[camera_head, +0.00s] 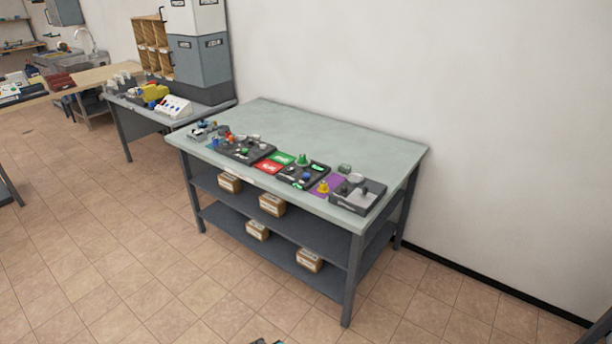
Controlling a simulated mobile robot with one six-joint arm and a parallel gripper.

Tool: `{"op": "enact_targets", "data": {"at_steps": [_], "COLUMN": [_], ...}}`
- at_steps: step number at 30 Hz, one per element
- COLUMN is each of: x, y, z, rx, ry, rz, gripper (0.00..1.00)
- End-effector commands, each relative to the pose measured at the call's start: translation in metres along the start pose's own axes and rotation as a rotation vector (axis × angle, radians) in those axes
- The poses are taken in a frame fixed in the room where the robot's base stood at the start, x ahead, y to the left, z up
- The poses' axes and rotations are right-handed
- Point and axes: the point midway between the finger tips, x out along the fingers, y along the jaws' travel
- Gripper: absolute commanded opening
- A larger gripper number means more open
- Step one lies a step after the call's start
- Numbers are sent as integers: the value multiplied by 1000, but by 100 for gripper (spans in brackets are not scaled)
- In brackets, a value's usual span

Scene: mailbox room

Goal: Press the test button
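Several control panels with small knobs and buttons stand along the front edge of a grey-green table (335,140). They include a dark panel (240,154) on the left, a dark panel (290,177) in the middle and a grey box (352,197) on the right. A green button (302,160) and a yellow button (323,187) stand out. The labels are too small to read, so I cannot tell which one is the test button. My gripper does not clearly show. A small dark and green piece at the bottom edge is too cut off to identify.
Cardboard boxes (272,205) lie on the table's lower shelves. A second table (205,110) with devices and a grey cabinet (200,60) stand at the back left. A white wall is behind. The tiled floor (130,250) in front is mostly clear.

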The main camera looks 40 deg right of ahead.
Motion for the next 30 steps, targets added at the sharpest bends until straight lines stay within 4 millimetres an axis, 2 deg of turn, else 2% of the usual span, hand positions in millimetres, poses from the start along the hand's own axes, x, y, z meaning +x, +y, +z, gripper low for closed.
{"op": "enact_targets", "data": {"at_steps": [1, 4, 5, 30], "x": [0, 0, 0, 0], "y": [0, 0, 0, 0], "z": [0, 0, 0, 0], "rx": [0, 0, 0, 0], "ry": [0, 0, 0, 0], "rz": [0, 0, 0, 0], "gripper": [20, 3, 0, 0]}}
